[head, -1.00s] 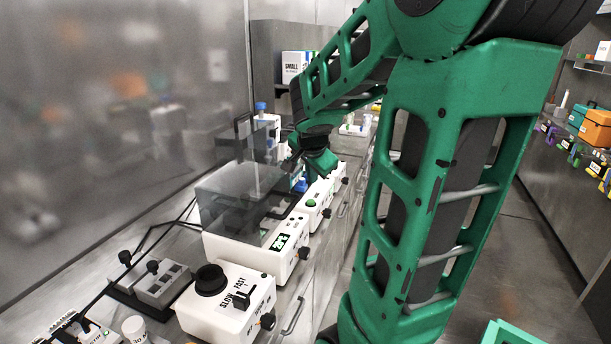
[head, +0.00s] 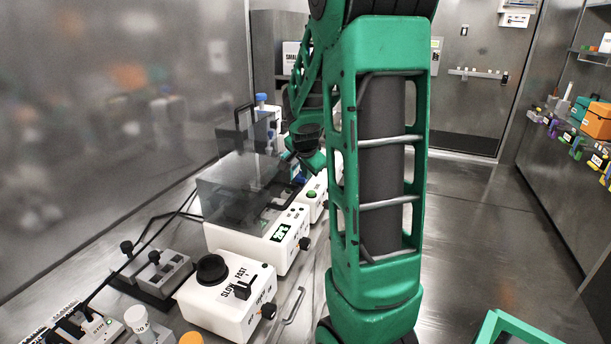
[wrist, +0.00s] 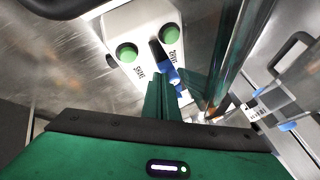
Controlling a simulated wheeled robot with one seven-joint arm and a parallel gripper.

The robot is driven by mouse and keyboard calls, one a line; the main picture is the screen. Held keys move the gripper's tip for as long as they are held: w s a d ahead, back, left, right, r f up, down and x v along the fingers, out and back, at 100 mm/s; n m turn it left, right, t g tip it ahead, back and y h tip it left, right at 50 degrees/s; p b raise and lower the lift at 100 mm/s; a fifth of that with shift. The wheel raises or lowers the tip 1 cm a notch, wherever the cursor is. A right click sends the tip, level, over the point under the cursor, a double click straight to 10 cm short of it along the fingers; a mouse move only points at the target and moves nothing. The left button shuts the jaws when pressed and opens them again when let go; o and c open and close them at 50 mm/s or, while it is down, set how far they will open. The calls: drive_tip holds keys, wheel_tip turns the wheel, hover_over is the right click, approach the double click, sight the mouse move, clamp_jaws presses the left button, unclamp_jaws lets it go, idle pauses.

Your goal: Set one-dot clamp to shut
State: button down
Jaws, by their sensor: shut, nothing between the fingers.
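My gripper (wrist: 163,84) is shut and empty in the wrist view, its green fingers together just below a white box. In the head view, my gripper (head: 312,160) is over the far part of the bench, partly hidden by my arm. A blue part (wrist: 168,70) with a dark rod lies just beyond the fingertips, beside the box; I cannot tell whether they touch. A small white label with dark marks (wrist: 256,113) is on the clear apparatus at right. I cannot make out which part is the one-dot clamp, or its setting.
The white box (wrist: 118,20) carries two green buttons. A clear upright tube (wrist: 237,45) stands close right of the fingers. In the head view, a clear-lidded white machine (head: 272,252) and a white SLOW/FAST box (head: 222,312) stand nearer on the bench.

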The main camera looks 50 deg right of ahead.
sight(298, 177)
drive_tip(key=shift+w+a+r, duration=0.1)
drive_tip(key=shift+w+a, duration=0.15)
drive_tip(key=shift+w, duration=0.3)
drive_tip(key=shift+w+a, duration=0.2)
drive_tip(key=shift+w, duration=0.35)
drive_tip(key=shift+a, duration=0.25)
drive_tip(key=shift+w+a, duration=0.1)
drive_tip(key=shift+a, duration=0.1)
drive_tip(key=d+v, duration=0.1)
drive_tip(key=v, duration=0.6)
drive_tip(key=shift+s+r, duration=0.45)
drive_tip(key=shift+r, duration=0.05)
